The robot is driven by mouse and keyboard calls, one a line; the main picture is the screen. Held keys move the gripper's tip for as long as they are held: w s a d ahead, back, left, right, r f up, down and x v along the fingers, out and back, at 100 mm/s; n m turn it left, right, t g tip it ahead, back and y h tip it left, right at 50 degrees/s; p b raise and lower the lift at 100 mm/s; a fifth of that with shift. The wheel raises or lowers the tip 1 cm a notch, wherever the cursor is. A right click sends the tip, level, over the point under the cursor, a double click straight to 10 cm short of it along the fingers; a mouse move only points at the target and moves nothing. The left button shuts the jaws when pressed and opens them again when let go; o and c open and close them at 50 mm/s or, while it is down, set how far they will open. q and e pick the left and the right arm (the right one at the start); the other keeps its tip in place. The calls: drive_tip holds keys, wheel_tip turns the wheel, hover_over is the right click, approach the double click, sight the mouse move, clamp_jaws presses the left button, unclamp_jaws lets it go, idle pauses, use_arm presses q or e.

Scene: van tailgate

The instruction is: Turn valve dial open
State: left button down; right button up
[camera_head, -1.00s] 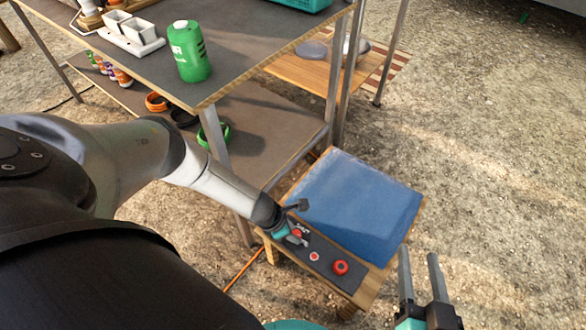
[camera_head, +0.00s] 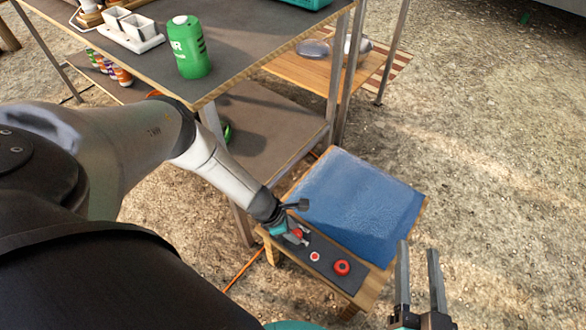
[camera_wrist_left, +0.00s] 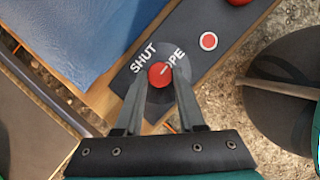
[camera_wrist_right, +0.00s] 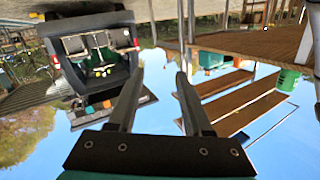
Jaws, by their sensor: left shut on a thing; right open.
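The valve dial is a red round knob (camera_wrist_left: 160,74) on a dark disc lettered SHUT on the left and OPE on the right, the rest of that word being cut off. A short pale mark on the knob points up and right toward the OPE lettering. My left gripper (camera_wrist_left: 160,84) has its two fingers on either side of the knob and is shut on it. In the head view the left gripper (camera_head: 296,236) is down at the near left end of the dark panel (camera_head: 328,262) and partly hides the dial. My right gripper (camera_head: 417,250) is open and empty, right of the stand.
A red-and-white button (camera_head: 315,256) and a red ring-shaped knob (camera_head: 341,268) sit on the same panel. A blue slab (camera_head: 360,205) lies behind it on the wooden stand. A metal-legged table with a green canister (camera_head: 189,50) stands behind left. Gravel on the right is clear.

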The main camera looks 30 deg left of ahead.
use_arm(q)
drive_tip(key=c, duration=0.5)
unclamp_jaws()
